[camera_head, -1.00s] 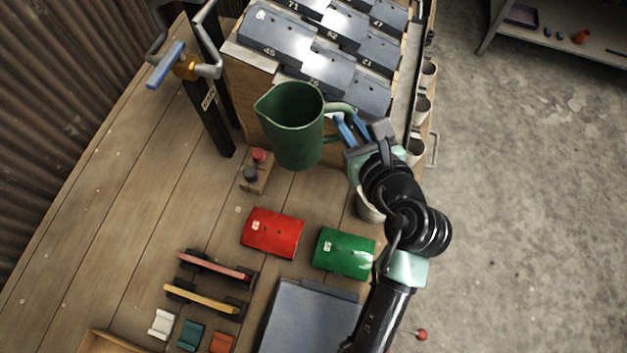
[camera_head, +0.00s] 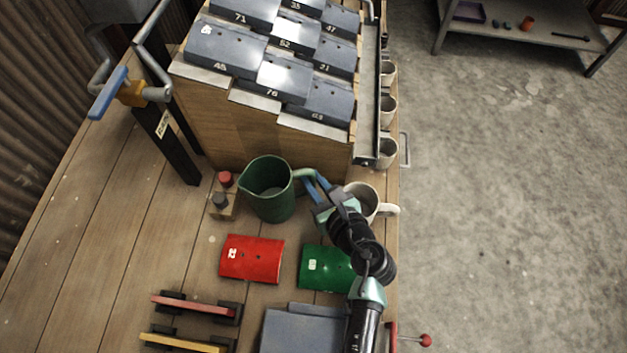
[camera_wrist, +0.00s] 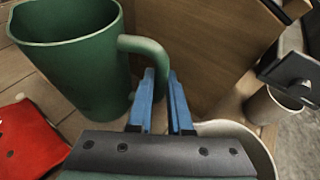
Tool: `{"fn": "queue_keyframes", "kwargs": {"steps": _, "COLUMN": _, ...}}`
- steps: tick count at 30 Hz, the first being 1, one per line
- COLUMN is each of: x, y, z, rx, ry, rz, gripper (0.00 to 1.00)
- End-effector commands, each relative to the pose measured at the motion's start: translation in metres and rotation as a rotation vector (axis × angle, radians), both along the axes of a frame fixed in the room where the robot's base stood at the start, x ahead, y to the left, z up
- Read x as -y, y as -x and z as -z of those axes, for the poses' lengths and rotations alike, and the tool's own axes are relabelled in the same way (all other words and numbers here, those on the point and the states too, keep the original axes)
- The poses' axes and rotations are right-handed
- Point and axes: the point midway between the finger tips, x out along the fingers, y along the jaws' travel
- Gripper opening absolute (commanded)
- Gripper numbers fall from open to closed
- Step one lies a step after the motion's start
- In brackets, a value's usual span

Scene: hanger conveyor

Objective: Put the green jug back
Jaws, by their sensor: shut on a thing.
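The green jug (camera_head: 271,200) is upright near the foot of the wooden cabinet in the head view, its spout to the left and its handle to the right. My gripper (camera_head: 312,184) is at the jug's right side, shut on the handle. In the wrist view the jug (camera_wrist: 82,62) fills the upper left, and the blue fingers of my gripper (camera_wrist: 160,100) are at the lower part of its handle. I cannot tell for sure whether the jug's base touches the wooden table (camera_head: 120,190).
A block with red and dark knobs (camera_head: 222,200) is just left of the jug. Red (camera_head: 252,259) and green (camera_head: 325,268) curved plates lie in front. The wooden cabinet (camera_head: 265,135) stands behind.

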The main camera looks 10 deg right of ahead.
Motion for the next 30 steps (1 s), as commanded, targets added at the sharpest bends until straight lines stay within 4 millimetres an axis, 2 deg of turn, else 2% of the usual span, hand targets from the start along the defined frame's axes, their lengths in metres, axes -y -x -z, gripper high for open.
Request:
{"fn": "queue_keyframes", "kwargs": {"steps": 10, "x": 0.0, "y": -0.001, "z": 0.003, "rx": 0.002, "ry": -0.001, "rz": 0.0, "gripper": 0.0}}
{"fn": "queue_keyframes", "kwargs": {"steps": 11, "x": 0.0, "y": 0.0, "z": 0.003, "rx": 0.001, "ry": 0.0, "rz": 0.0, "gripper": 0.19}}
{"fn": "queue_keyframes", "kwargs": {"steps": 13, "x": 0.0, "y": 0.0, "z": 0.002, "rx": 0.001, "ry": 0.0, "rz": 0.0, "gripper": 0.3}}
{"fn": "queue_keyframes", "kwargs": {"steps": 24, "x": 0.0, "y": 0.0, "z": -0.003, "rx": 0.001, "ry": 0.0, "rz": 0.001, "gripper": 0.3}}
{"fn": "queue_keyframes", "kwargs": {"steps": 30, "x": 0.009, "y": 0.03, "z": -0.014, "rx": 0.0, "ry": 0.0, "rz": 0.002, "gripper": 0.3}}
